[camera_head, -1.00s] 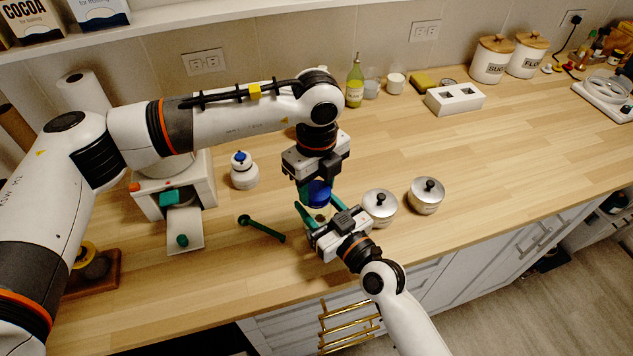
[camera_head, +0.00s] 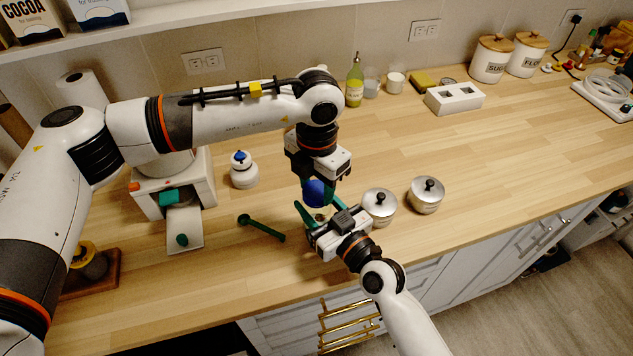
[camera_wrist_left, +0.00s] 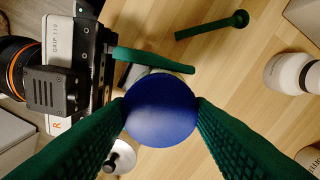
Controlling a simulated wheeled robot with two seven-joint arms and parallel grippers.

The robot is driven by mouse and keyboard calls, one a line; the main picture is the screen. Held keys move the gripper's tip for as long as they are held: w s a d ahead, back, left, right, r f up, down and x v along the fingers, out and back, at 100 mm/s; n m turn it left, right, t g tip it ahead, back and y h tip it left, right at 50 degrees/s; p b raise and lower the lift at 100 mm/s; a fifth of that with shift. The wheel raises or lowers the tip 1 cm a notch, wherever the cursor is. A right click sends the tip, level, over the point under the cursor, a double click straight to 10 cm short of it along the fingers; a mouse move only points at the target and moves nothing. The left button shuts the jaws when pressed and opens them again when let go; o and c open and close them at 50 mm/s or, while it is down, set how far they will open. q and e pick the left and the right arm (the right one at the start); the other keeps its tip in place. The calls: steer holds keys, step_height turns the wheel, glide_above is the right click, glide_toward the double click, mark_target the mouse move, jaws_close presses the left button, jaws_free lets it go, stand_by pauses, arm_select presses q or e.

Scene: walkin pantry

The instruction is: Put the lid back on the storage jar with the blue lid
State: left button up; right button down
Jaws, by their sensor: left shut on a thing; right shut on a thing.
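The blue lid (camera_head: 315,193) is between the fingers of my left gripper (camera_head: 318,188), which points down from above. In the left wrist view the lid (camera_wrist_left: 162,110) shows as a blue disc, and the left fingers (camera_wrist_left: 160,108) are shut on its two sides. My right gripper (camera_head: 318,216) is shut around the storage jar (camera_head: 321,214) directly below the lid. The jar is mostly hidden by the lid and both grippers; only a small pale part shows. I cannot tell whether the lid touches the jar's rim.
Two steel pots with lids (camera_head: 379,206) (camera_head: 426,195) stand just right of the grippers. A green scoop (camera_head: 262,228) lies to the left. A white bottle with a blue top (camera_head: 243,170) stands behind it, near a white machine (camera_head: 172,190). The counter's middle right is clear.

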arm_select(q)
steer(key=m, duration=1.5)
steer(key=shift+m, duration=0.4)
steer(key=m, duration=0.4)
steer(key=shift+m, duration=0.4)
steer(key=o, duration=1.1)
steer(key=shift+r, duration=2.25)
